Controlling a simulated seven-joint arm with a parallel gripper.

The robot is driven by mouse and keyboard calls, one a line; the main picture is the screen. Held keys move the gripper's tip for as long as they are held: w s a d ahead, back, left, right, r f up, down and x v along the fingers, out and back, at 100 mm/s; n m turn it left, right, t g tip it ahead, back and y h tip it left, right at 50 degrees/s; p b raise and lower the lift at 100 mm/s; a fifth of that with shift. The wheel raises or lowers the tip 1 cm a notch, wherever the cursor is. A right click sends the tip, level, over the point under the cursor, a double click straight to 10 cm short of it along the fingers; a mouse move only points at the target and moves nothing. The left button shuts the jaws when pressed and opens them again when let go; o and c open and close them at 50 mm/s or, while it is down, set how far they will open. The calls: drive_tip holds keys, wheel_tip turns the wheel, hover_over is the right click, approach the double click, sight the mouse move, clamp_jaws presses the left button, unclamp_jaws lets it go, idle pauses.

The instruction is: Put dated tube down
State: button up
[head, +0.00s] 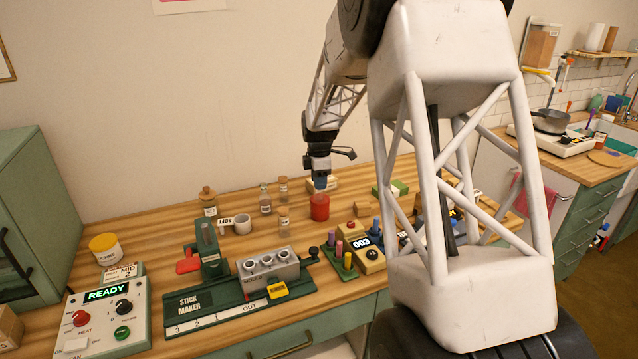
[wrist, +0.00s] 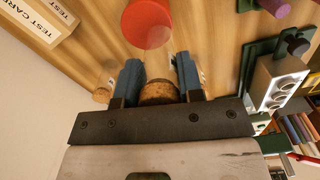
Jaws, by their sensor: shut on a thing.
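My gripper (head: 320,186) is at the back middle of the table, pointing down. In the wrist view its two blue fingers (wrist: 158,84) are shut on a corked tube, with the cork (wrist: 159,92) showing between them. The tube's clear body is hard to make out, and I cannot read any date or label on it. A red cylinder (head: 320,208) is directly below the fingers in the head view. It also shows beyond the fingertips in the wrist view (wrist: 147,20). I cannot tell whether the tube touches it.
Small corked bottles (head: 283,190) stand left of the gripper. Coloured pegs (head: 347,262) and a 003 counter (head: 366,245) are front right. Cards lie behind.

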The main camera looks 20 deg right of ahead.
drive_tip(key=shift+f, duration=0.45)
drive_tip(key=shift+f, duration=0.1)
drive_tip(key=o, duration=0.9)
wheel_tip(320, 180, up, 12)
drive_tip(key=shift+r, duration=0.1)
idle(0.3)
idle(0.6)
